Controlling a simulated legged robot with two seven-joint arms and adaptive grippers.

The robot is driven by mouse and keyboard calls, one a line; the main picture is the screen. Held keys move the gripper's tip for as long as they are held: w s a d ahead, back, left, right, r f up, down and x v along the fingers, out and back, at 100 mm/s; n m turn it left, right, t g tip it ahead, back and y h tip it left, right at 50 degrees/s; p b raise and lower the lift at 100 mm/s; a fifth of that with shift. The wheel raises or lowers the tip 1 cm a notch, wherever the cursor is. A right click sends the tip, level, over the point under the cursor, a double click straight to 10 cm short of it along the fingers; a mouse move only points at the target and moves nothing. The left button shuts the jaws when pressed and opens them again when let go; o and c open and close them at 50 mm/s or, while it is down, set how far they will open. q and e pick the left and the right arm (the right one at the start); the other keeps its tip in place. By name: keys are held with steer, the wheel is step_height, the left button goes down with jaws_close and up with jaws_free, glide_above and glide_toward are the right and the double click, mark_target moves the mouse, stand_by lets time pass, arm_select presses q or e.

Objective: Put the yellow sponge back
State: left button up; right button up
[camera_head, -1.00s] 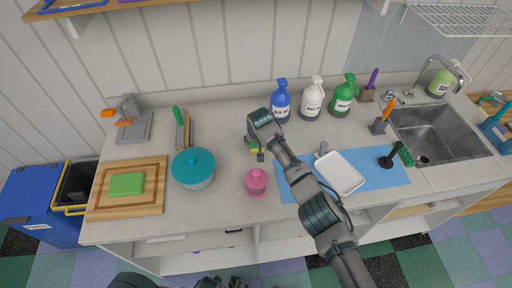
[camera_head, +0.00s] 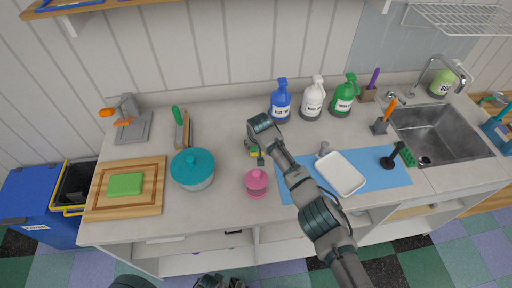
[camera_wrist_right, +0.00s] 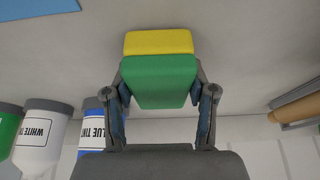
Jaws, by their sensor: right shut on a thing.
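The yellow sponge (camera_wrist_right: 158,42) shows in the right wrist view as a block with a yellow part and a green part (camera_wrist_right: 160,80). My right gripper (camera_wrist_right: 160,92) has a finger on each side of the green part and is shut on it. In the head view the right gripper (camera_head: 257,153) is over the middle of the counter, between the teal pot and the blue bottle. Its wrist hides most of the sponge there. Dark parts at the bottom edge of the head view look like my left gripper (camera_head: 216,282); its fingers are unclear.
A teal-lidded pot (camera_head: 192,170) and a pink jar (camera_head: 256,184) stand near the gripper. Pump bottles (camera_head: 311,102) stand behind it. A blue mat (camera_head: 393,174) with a white tray (camera_head: 341,173) lies to the right, before the sink (camera_head: 440,133). A cutting board (camera_head: 103,203) carries a green block.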

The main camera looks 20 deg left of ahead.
steer(key=shift+f, duration=0.25)
steer(key=o, duration=1.5)
steer(key=shift+r, duration=0.1)
steer(key=v, duration=1.1)
steer(key=shift+s+r, duration=0.15)
steer(key=shift+r, duration=0.2)
